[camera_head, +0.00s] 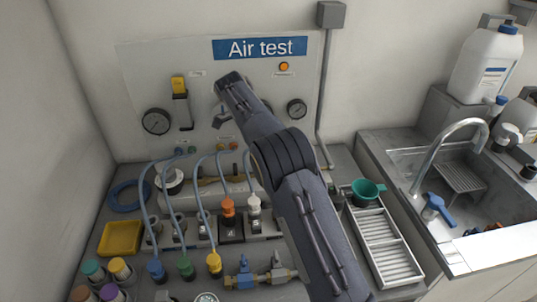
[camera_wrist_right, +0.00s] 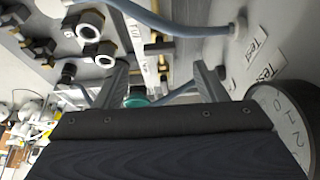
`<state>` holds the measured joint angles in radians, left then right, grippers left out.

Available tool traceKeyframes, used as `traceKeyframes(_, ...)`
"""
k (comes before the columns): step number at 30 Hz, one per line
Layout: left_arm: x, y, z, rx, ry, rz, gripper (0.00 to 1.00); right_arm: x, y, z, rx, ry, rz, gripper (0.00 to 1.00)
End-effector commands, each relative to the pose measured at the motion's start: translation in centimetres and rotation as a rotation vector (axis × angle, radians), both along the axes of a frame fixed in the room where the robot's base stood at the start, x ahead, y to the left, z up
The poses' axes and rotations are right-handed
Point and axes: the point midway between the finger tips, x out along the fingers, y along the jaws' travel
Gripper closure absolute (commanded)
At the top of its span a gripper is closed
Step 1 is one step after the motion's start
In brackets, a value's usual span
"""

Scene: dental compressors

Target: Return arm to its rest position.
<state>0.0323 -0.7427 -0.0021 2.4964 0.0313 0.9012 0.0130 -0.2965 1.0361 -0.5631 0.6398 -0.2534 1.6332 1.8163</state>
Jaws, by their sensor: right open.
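My right arm (camera_head: 325,232) comes in from the bottom and reaches up across the bench to the wall panel (camera_head: 138,88) under the "Air test" sign (camera_head: 260,48). My right gripper (camera_head: 219,110) is at its far end, close in front of the panel, partly hidden by the wrist. In the right wrist view both fingers (camera_wrist_right: 160,78) stand apart with nothing clearly held between them. A round gauge (camera_wrist_right: 284,125) is close by at the right of that view. My left gripper is not in view.
Below the arm, the bench holds blue hoses, valves, a yellow tray (camera_head: 121,239) and coloured-cap bottles. A pressure gauge (camera_head: 297,109) is right of the wrist. A rack (camera_head: 381,243), green funnel (camera_head: 367,190) and sink tap (camera_head: 443,142) stand to the right.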

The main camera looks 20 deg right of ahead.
Motion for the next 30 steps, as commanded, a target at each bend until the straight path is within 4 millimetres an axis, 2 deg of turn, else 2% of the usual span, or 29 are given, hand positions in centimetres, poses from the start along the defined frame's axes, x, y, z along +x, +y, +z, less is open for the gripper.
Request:
traceKeyframes(5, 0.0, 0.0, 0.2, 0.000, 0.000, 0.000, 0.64, 0.1, 0.5, 1.2, 0.000, 0.000, 0.000, 0.35)
traceKeyframes(20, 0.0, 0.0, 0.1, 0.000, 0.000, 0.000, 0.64, -0.1, 0.2, 1.4, 0.010, 0.003, 0.004, 0.35)
traceKeyframes(25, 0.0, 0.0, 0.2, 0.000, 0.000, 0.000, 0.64, -2.2, -2.3, 2.9, 0.115, 0.015, 0.081, 0.35)
traceKeyframes(30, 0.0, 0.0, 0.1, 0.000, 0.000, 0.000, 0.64, -6.9, -4.8, 4.9, 0.295, 0.003, 0.277, 0.35)
